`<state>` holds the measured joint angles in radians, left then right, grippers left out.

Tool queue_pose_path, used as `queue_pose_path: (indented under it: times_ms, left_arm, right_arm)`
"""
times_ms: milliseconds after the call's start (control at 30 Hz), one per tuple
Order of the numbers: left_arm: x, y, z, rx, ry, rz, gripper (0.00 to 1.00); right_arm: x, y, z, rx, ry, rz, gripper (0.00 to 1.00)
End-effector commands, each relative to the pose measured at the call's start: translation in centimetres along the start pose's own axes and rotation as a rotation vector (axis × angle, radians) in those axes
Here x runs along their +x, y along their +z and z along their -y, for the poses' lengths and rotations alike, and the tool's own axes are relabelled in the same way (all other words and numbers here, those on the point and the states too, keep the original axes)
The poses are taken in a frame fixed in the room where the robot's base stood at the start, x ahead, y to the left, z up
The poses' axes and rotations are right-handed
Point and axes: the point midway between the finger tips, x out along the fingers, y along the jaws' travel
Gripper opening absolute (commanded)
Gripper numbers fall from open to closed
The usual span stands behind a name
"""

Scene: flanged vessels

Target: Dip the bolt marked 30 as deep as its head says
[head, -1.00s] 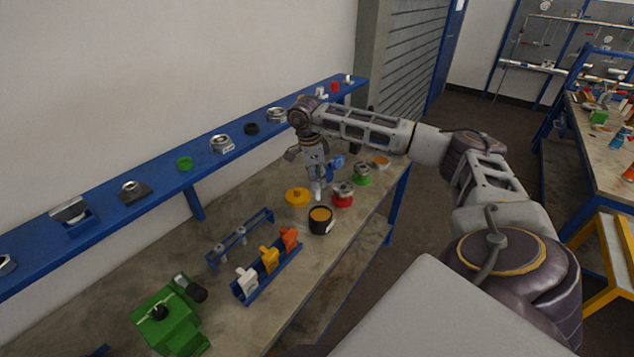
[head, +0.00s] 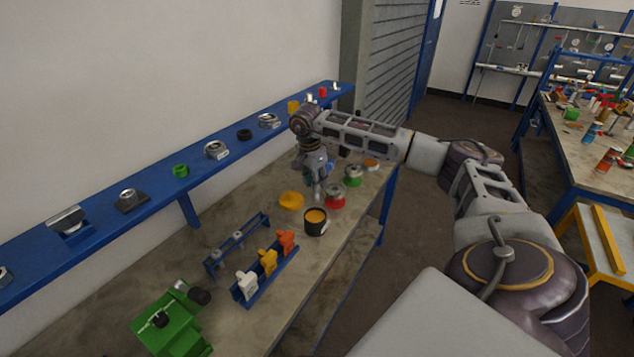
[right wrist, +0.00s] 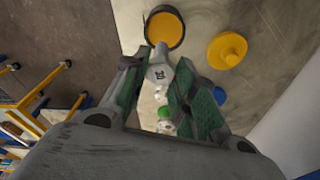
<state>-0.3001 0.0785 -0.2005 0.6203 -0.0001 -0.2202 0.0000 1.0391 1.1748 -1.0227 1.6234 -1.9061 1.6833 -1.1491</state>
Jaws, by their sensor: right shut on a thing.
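My right gripper (head: 317,180) is shut on a pale grey bolt (right wrist: 160,73). The bolt's head faces the right wrist camera and bears a dark mark, too small and turned to read surely. In the head view the bolt hangs down below the fingers, behind a dark cup (head: 308,230) of orange-yellow liquid (head: 316,216). The cup also shows in the right wrist view (right wrist: 165,28), just beyond the bolt head; the bolt seems beside it, not in it. A yellow knobbed lid (head: 290,201) lies left of the cup. My left gripper is not in view.
A blue rack (head: 238,245) with bolts and a blue stand (head: 266,276) with white, yellow and orange pieces are nearer. A green device (head: 172,325) stands in front. Red (head: 335,203) and green (head: 352,182) based vessels stand beyond the cup. A blue shelf (head: 160,190) runs along the wall.

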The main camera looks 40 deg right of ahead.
Motion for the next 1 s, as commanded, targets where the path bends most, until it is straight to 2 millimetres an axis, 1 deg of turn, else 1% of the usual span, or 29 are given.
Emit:
queue_pose_path:
  times_ms: [200,333,767,1000]
  left_arm:
    - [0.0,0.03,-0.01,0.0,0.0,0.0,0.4]
    - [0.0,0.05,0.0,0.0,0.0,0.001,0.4]
    - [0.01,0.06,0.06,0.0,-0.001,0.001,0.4]
    - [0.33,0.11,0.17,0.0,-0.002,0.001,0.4]
  right_arm:
    - [-0.05,0.1,0.36,-0.127,-0.021,0.001,0.0]
    - [-0.04,0.09,0.35,-0.165,-0.028,0.001,0.0]
    - [-0.03,0.11,0.34,-0.177,-0.03,0.002,0.0]
    - [0.44,0.18,0.33,-0.176,-0.029,0.002,0.0]
